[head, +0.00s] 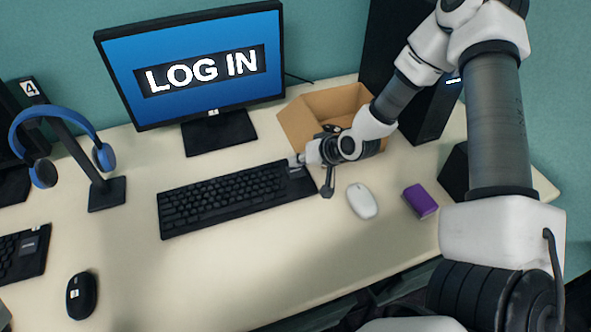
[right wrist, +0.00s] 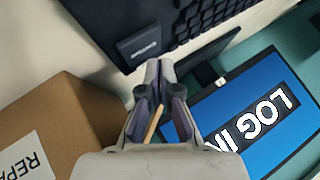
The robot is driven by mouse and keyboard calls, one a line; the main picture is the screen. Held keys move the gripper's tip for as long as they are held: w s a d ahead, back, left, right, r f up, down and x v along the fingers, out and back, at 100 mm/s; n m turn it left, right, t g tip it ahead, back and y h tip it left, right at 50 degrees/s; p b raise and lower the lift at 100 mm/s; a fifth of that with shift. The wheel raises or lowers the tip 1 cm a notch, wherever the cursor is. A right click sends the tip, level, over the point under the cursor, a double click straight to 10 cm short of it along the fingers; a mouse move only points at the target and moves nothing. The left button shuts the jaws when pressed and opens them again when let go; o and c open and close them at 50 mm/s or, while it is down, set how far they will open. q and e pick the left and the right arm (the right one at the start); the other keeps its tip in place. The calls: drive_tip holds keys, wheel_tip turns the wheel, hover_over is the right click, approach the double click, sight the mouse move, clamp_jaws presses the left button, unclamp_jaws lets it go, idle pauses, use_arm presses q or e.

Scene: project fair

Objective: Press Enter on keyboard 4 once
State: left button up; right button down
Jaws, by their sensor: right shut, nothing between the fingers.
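A black keyboard (head: 235,203) lies in front of a monitor in the head view. I can make out no number on it, so I cannot tell whether it is keyboard 4. A dark grey lettered patch (right wrist: 140,48) shows at its end in the right wrist view; the lettering is too small to read surely. My right gripper (head: 297,161) is shut and empty at the keyboard's right end. Its fingertips (right wrist: 156,66) appear beside the lettered patch; I cannot tell whether they touch. A second black keyboard (head: 22,252) is cut off at the left edge. My left gripper is not in view.
The monitor (head: 200,60) reads LOG IN. An open cardboard box (head: 300,122) stands behind my right gripper. A white mouse (head: 362,201) and purple block (head: 420,201) lie to the right. Blue headphones (head: 103,156) hang at left; a black mouse (head: 82,295) lies in front.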

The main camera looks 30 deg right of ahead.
sight(298, 171)
idle(0.7)
drive_tip(key=shift+f+b, duration=0.4)
drive_tip(key=shift+f+b, duration=0.35)
drive_tip(key=shift+f, duration=0.05)
idle(0.4)
drive_tip(key=shift+r+p, duration=0.75)
drive_tip(key=shift+r, duration=0.1)
wheel_tip(298, 171, up, 5)
drive_tip(key=p, duration=0.4)
drive_tip(key=shift+r+p, duration=0.1)
drive_tip(key=shift+p, duration=0.25)
